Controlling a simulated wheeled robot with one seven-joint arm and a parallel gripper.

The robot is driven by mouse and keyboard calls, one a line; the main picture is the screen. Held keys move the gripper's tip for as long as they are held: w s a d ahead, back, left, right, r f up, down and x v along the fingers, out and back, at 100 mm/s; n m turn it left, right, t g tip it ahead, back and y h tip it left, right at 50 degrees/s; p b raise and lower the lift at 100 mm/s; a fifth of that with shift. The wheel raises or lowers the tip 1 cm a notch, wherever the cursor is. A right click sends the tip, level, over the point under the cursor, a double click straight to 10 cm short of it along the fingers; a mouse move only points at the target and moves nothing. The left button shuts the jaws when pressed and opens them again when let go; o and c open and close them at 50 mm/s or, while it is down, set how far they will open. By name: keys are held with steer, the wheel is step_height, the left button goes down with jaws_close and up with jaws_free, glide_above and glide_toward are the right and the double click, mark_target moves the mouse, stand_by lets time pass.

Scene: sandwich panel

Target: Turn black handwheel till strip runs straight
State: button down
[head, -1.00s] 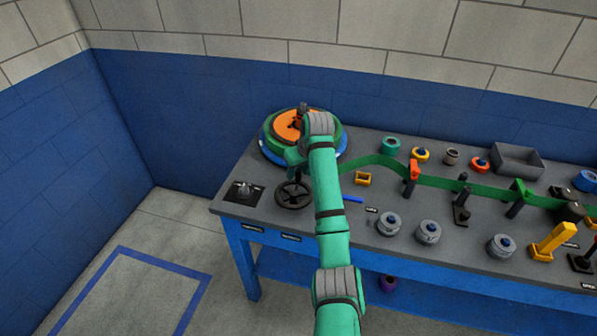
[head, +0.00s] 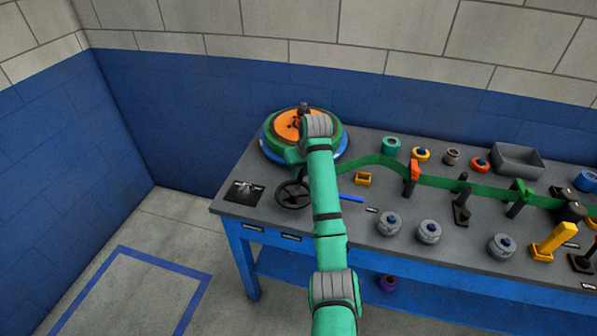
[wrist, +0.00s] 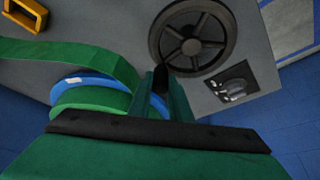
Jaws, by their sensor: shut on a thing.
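The black handwheel (head: 292,195) is mounted at the left front of the bench; its spokes and rim also show in the wrist view (wrist: 193,46). My gripper (wrist: 160,88) is at the wheel's rim, its green fingers shut on a small dark handle at the wheel's edge. In the head view my arm hides the fingers. The green strip (head: 380,161) leaves the green and blue coil with an orange top (head: 286,124) and runs right past an orange-red post (head: 414,172). It still bends in a curve there. The strip (wrist: 75,58) also shows in the wrist view.
A dark plate with a grey knob (head: 243,192) lies left of the wheel. A yellow block (head: 363,179) and blue rod (head: 351,198) lie to its right. Several grey rollers (head: 429,231) stand along the front edge. A grey bin (head: 517,160) is at the back.

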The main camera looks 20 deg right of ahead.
steer(key=s+m+h, duration=0.1)
steer(key=m, duration=0.1)
steer(key=d+m, duration=0.1)
steer(key=m, duration=0.1)
steer(key=shift+s+d+h, duration=0.15)
steer(key=shift+s+h, duration=0.2)
steer(key=shift+h, duration=0.05)
steer(key=m, duration=0.1)
steer(key=s+m+h, duration=0.1)
steer(key=m, duration=0.1)
steer(key=s+m+g, duration=0.1)
steer(key=m, duration=0.1)
steer(key=shift+s+d+h, duration=0.2)
steer(key=shift+d+h, duration=0.2)
steer(key=shift+m, duration=0.3)
